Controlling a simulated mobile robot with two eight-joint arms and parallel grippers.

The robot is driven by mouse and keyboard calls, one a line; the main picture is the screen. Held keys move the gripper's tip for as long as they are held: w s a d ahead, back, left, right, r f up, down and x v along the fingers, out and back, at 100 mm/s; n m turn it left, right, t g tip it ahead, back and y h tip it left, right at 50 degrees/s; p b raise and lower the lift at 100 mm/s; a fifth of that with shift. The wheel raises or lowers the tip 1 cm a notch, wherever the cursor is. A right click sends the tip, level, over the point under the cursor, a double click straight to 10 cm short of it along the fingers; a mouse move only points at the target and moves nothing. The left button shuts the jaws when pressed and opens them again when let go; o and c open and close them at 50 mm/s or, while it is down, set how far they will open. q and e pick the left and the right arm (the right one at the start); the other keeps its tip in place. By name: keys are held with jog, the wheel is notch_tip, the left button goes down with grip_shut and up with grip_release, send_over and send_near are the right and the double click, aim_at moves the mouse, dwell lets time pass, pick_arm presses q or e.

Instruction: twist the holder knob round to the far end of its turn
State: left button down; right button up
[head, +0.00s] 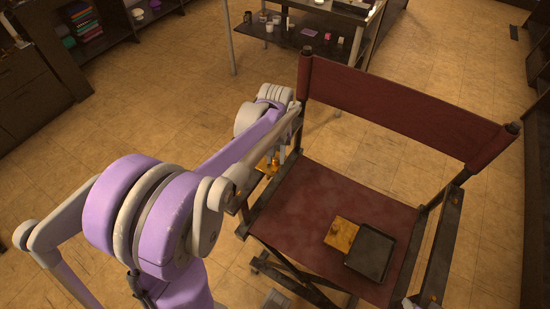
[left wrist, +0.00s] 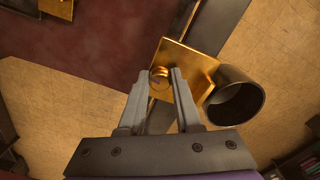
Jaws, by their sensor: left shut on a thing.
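The holder has a gold plate (left wrist: 187,66) fixed at a chair arm and a dark, round, open cup (left wrist: 234,100) at its right in the left wrist view. The gold holder knob (left wrist: 160,77) stands out from the plate. My left gripper (left wrist: 163,73) is shut on the knob, one finger on each side. In the head view the holder (head: 267,164) shows small and partly hidden at the chair's left arm, beside my left gripper (head: 284,152). The knob itself is hard to make out there.
A chair with a dark red seat (head: 299,196) and backrest (head: 400,108) stands under my left arm. A gold plate (head: 341,235) and a black tray (head: 370,251) lie on its seat. A shelved table (head: 318,39) stands behind. Tiled floor (head: 180,95) is clear at left.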

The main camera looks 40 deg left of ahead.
aim_at(276, 158)
pick_arm(q)
jog(key=c, duration=0.7)
grip_release()
jog(key=shift+r+p, duration=2.55)
jog(key=shift+r, duration=1.5)
jog(key=s+d+f+m+t, duration=0.1)
jog(key=s+d+m+t, duration=0.4)
jog(key=s+d, duration=0.8)
jog(key=shift+d+m, duration=0.5)
jog(key=shift+m, duration=0.4)
